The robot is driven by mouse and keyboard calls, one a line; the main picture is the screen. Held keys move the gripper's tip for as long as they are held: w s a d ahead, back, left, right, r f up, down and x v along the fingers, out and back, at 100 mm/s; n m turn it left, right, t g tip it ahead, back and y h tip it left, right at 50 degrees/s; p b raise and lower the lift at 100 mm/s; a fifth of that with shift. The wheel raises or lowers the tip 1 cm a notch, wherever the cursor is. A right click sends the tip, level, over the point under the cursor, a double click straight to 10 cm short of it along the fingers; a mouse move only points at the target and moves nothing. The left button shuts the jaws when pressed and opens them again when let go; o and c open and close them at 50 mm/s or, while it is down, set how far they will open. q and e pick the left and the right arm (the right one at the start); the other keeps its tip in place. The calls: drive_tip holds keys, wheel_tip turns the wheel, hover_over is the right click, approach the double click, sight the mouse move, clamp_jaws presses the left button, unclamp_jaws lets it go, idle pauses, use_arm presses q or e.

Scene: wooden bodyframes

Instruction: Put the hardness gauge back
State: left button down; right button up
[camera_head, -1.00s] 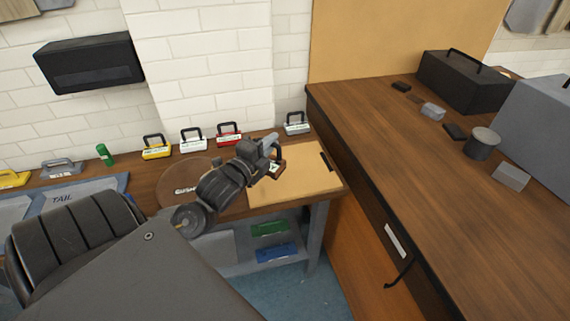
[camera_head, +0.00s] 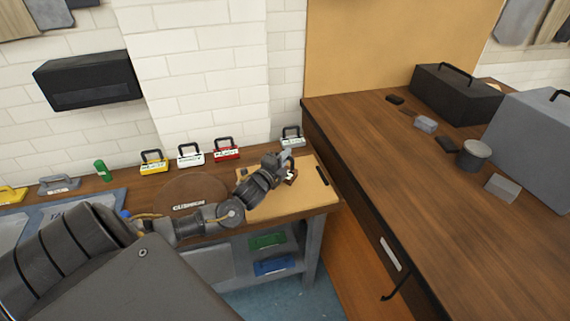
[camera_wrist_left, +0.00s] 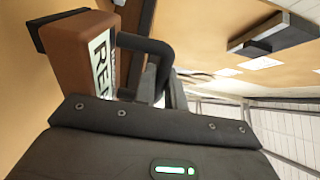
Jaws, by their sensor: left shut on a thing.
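A brown-red block with a black handle and a white label, seemingly the hardness gauge (camera_head: 292,176), is at my left gripper (camera_head: 285,161). My left gripper is shut on its handle, over the tan board (camera_head: 262,201) at the right end of the bench. In the left wrist view, the block (camera_wrist_left: 78,55) shows at upper left with part of its label, "RE", readable. The fingertips are largely hidden there. I cannot tell whether the block touches the board. My right gripper is not in view.
Handled yellow (camera_head: 152,162), white (camera_head: 190,155), red (camera_head: 227,150) and grey (camera_head: 292,137) blocks stand along the wall. A gap lies between red and grey. A round brown disc (camera_head: 190,190) lies left of the board. A higher wooden counter (camera_head: 400,190) borders the right.

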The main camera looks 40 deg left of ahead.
sight(286, 166)
use_arm(q)
drive_tip(key=shift+w+a+f+p, duration=0.15)
drive_tip(key=shift+f+p, duration=0.1)
drive_tip(key=shift+f, duration=0.65)
drive_tip(key=shift+w+d+f+p, duration=0.1)
drive_tip(key=shift+f+p, duration=0.15)
drive_tip(key=shift+f, duration=0.6)
drive_tip(key=c, duration=1.9)
unclamp_jaws()
drive_tip(key=shift+f, duration=0.15)
drive_tip(key=o, duration=0.4)
drive_tip(key=shift+o, duration=0.2)
drive_tip(key=shift+s, duration=0.15)
